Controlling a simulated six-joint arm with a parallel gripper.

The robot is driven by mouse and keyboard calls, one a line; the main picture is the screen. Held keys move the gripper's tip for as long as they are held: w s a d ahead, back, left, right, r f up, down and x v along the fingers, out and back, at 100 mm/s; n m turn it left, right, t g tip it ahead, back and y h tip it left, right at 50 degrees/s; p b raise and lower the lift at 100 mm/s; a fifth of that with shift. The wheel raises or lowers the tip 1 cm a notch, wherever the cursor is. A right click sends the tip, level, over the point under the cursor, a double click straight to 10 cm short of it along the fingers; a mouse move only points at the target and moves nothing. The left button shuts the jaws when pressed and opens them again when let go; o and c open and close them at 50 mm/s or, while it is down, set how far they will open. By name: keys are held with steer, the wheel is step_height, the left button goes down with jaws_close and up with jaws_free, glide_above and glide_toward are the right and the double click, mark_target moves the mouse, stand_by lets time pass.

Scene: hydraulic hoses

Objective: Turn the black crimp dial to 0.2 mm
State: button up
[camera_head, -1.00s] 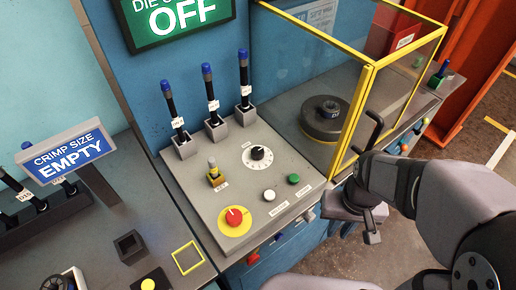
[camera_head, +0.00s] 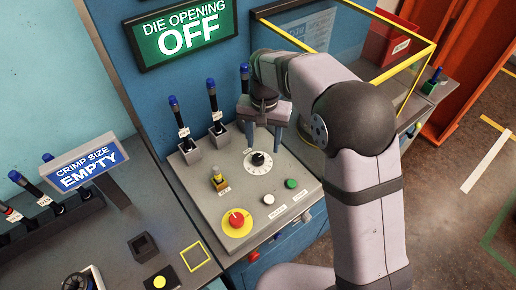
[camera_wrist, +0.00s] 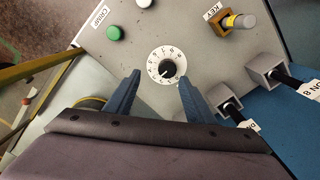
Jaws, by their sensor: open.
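The black crimp dial (camera_head: 258,159) sits on a round white scale on the grey sloped control panel (camera_head: 215,205). In the wrist view the dial (camera_wrist: 167,69) lies a little beyond and between my two fingertips, with several marks around it that are too small to read surely. My gripper (camera_head: 262,138) is open and empty above the panel, just behind the dial. In the wrist view its fingers (camera_wrist: 160,80) stand apart on either side of the dial, not visibly touching it. A green sign (camera_head: 183,32) reads DIE OPENING OFF.
A red button (camera_head: 236,220), a key switch (camera_head: 219,179), a white button (camera_head: 268,199) and a green button (camera_head: 291,183) share the panel. Blue-tipped levers (camera_head: 213,103) stand behind it. A yellow-framed guard (camera_head: 405,62) is at the right. A sign (camera_head: 88,167) reads CRIMP SIZE EMPTY.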

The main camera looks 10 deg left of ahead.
mark_target(258, 157)
steer(key=shift+w+a+r, duration=0.15)
steer(key=shift+w+a, duration=0.05)
steer(key=shift+a, duration=0.6)
steer(key=shift+f+p, duration=1.4)
steer(key=shift+f, duration=2.25)
steer(key=c, duration=1.1)
